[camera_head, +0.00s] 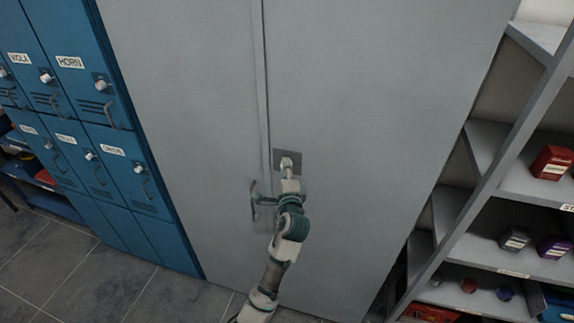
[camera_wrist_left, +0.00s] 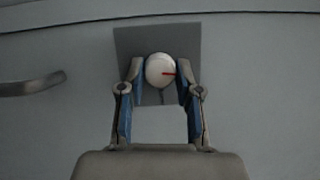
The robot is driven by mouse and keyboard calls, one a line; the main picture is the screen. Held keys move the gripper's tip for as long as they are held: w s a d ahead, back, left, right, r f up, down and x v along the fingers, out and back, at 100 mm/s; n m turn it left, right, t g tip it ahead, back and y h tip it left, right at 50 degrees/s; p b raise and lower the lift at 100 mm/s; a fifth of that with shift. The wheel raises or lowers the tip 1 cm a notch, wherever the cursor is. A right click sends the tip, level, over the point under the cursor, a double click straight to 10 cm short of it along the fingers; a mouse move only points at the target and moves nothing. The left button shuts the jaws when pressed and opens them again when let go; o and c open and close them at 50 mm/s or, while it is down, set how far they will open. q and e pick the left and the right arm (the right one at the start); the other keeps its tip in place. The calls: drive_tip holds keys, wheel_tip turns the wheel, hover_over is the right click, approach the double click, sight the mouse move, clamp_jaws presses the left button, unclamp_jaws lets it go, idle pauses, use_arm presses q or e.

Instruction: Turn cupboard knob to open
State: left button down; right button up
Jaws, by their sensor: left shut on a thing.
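The grey cupboard (camera_head: 370,110) stands in front of me with its two doors closed along a vertical seam. The plate also shows in the head view (camera_head: 297,159). My left gripper (camera_head: 289,163) is at the plate. In the wrist view my left gripper (camera_wrist_left: 160,78) has its two fingers on either side of the knob, shut on it. A bar handle (camera_head: 254,199) is left of and below the knob. My right gripper is not in view.
Blue lockers (camera_head: 85,110) with labels stand at the left. An open grey shelf unit (camera_head: 500,185) with several small boxes stands at the right. The tiled floor (camera_head: 75,270) shows at the lower left.

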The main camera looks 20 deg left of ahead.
use_arm(q)
drive_tip(key=shift+n+p, duration=0.4)
drive_tip(key=shift+n, duration=0.1)
drive_tip(key=shift+f+g, duration=0.1)
drive_tip(key=shift+g, duration=0.2)
drive_tip(key=c, duration=0.8)
unclamp_jaws()
drive_tip(key=shift+a, duration=0.15)
drive_tip(key=v, duration=1.1)
drive_tip(key=shift+s+d+f, duration=0.2)
drive_tip(key=shift+s+d, duration=0.05)
drive_tip(key=shift+s, duration=0.1)
